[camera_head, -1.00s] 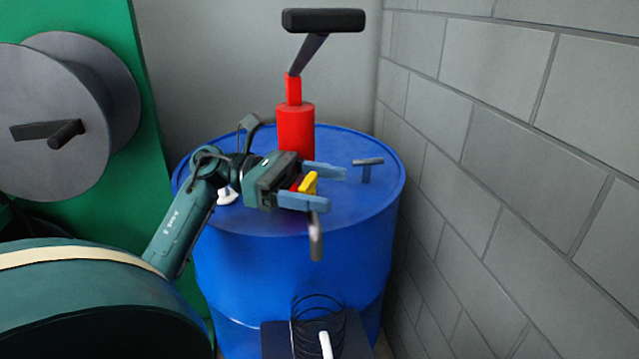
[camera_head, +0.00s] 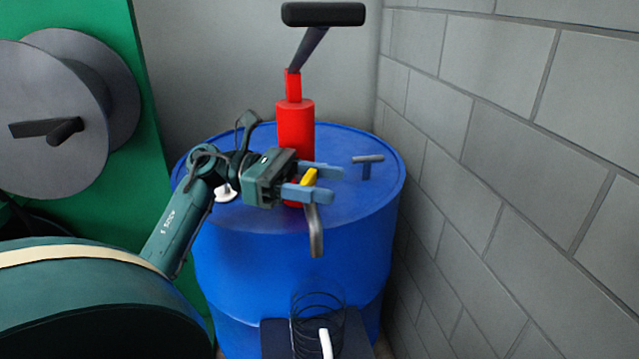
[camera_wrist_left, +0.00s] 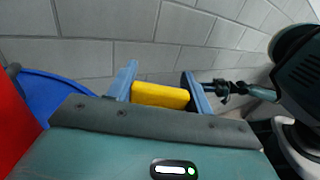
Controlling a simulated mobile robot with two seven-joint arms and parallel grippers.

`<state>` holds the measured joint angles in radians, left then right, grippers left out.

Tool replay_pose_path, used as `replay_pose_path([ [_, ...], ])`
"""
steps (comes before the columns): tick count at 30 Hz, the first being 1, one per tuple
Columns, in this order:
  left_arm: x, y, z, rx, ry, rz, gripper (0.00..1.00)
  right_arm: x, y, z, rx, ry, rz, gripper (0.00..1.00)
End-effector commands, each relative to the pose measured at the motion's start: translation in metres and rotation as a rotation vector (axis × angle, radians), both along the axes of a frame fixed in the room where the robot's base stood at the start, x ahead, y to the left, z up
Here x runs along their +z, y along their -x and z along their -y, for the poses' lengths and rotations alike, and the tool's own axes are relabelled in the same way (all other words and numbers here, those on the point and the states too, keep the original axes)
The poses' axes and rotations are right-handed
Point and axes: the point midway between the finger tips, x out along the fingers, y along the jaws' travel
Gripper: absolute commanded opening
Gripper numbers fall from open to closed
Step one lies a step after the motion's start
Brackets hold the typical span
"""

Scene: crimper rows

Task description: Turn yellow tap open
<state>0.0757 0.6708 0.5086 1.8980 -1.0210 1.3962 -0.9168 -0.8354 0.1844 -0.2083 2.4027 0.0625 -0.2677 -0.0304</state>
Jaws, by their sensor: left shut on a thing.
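The yellow tap handle (camera_head: 309,178) sits over the front part of the blue drum's top, at the red pump above a grey bent spout (camera_head: 316,235). My left gripper (camera_head: 323,183) comes in from the left, with its two blue fingers shut on the yellow handle. In the left wrist view, the yellow handle (camera_wrist_left: 160,95) spans the gap between both fingers of the gripper (camera_wrist_left: 160,90). The fingers hide part of the tap's body. My right gripper is not in view.
The red pump (camera_head: 295,128) stands on the blue drum (camera_head: 290,270), with a black crank handle (camera_head: 323,15) above. A small grey T-shaped fitting (camera_head: 367,165) is on the drum's right. A block wall (camera_head: 520,150) closes the right side. A green panel with a reel (camera_head: 55,115) is at left.

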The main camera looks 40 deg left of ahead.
Motion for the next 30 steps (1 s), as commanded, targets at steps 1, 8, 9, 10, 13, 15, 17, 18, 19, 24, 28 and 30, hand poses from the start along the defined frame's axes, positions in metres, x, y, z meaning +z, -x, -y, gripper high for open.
replay_pose_path([
  [1,-0.003,0.0,0.0,0.02,-0.001,0.001,0.28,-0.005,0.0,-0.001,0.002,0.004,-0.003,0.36],
  [8,-0.003,-0.002,-0.001,0.163,-0.003,0.001,0.28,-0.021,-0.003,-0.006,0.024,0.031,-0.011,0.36],
  [9,-0.003,-0.002,-0.001,0.191,-0.002,0.0,0.28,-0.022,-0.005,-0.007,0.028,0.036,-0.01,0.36],
  [10,-0.003,-0.002,-0.001,0.212,-0.002,0.0,0.28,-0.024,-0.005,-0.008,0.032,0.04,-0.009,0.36],
  [13,-0.002,-0.003,-0.002,0.281,-0.003,0.001,0.28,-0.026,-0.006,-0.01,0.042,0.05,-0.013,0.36],
  [15,-0.001,-0.004,-0.003,0.325,-0.003,0.0,0.28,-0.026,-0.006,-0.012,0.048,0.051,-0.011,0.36],
  [17,-0.001,-0.005,-0.003,0.36,-0.002,-0.001,0.28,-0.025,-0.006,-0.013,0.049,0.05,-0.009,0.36],
  [18,0.0,-0.005,-0.003,0.381,-0.001,0.0,0.28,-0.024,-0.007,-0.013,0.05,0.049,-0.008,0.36],
  [19,0.0,-0.005,-0.004,0.395,-0.002,-0.001,0.28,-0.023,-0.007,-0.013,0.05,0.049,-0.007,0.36],
  [24,0.0,-0.006,-0.005,0.457,-0.002,-0.001,0.28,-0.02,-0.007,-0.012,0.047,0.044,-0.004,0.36],
  [28,0.0,-0.006,-0.005,0.482,0.0,-0.001,0.28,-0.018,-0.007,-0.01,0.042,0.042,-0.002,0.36],
  [30,0.0,-0.007,-0.005,0.488,-0.001,-0.002,0.28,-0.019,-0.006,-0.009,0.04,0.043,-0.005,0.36],
])
